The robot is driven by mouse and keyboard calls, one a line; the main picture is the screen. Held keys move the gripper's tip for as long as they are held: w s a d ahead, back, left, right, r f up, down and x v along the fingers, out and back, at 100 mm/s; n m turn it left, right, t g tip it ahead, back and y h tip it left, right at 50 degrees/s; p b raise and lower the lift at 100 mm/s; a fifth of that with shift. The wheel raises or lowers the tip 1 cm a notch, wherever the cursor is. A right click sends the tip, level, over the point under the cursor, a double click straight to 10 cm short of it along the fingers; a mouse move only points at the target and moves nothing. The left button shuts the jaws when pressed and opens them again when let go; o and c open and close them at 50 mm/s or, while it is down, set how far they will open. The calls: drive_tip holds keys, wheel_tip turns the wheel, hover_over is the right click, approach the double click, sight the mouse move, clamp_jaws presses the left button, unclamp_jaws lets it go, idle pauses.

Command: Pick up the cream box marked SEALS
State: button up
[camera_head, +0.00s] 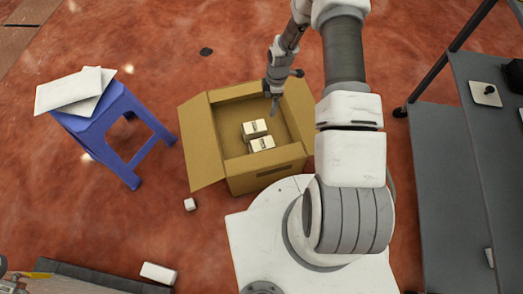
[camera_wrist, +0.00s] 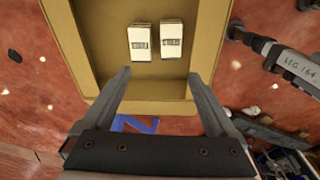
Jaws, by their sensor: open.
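Two small cream boxes with dark printed marks lie side by side inside an open cardboard carton (camera_head: 213,139). In the head view one is the farther box (camera_head: 254,126) and the other the nearer box (camera_head: 262,144). The wrist view shows a left box (camera_wrist: 140,42) and a right box (camera_wrist: 172,39). The print is too small to read, so I cannot tell which is marked SEALS. My gripper (camera_wrist: 158,76) is open and empty. In the head view it is over the carton's far part, apart from both boxes.
Carton walls and raised flaps surround the boxes. A blue stool (camera_head: 103,115) bearing white sheets (camera_head: 75,90) stands left. A small white block (camera_head: 190,204) lies on the red floor near the carton. A dark grey shelf unit (camera_head: 450,190) stands at right.

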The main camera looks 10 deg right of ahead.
drive_tip(key=n+b, duration=0.1)
drive_tip(key=b, duration=0.1)
approach(262, 144)
drive_tip(key=shift+g+y, duration=0.3)
wheel_tip(262, 144, down, 5)
drive_tip(key=b, duration=0.3)
drive_tip(key=shift+w, duration=0.15)
drive_tip(key=shift+a+f+b, duration=0.2)
drive_tip(key=shift+f+b, duration=0.35)
drive_tip(key=shift+f, duration=0.45)
drive_tip(key=shift+a+f+b, duration=0.2)
drive_tip(key=shift+f+b, duration=0.3)
drive_tip(key=shift+f, duration=0.55)
drive_tip(key=shift+a+f+b, duration=0.15)
drive_tip(key=shift+f+b, duration=0.4)
drive_tip(key=shift+f, duration=0.45)
drive_tip(key=shift+r, duration=0.1)
drive_tip(key=c, duration=1.4)
